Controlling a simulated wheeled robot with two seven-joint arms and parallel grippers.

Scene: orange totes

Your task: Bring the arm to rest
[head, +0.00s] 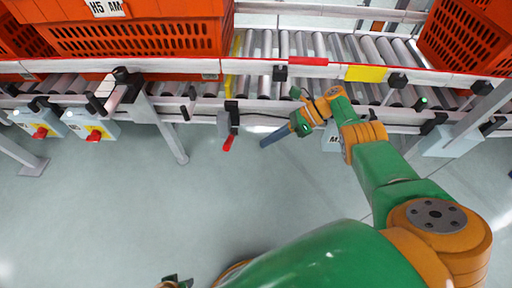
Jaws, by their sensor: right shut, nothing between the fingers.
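My right arm, green and orange, comes in from the lower right and reaches up to the front of the roller conveyor (290,45). My right gripper (266,141) is at its end, pointing down and left, with dark blue-grey fingers shut and empty. It is in front of the conveyor's near rail, apart from any tote. A small green and orange part of mine shows at the bottom edge, left of centre. The fingers of my left gripper are not visible.
Orange totes stand on the conveyor at the left (140,38) and upper right (463,42). A grey bracket with a red tip (227,143) hangs left of my right gripper. Control boxes with red knobs (92,127) are at the left. The grey floor (120,215) is clear.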

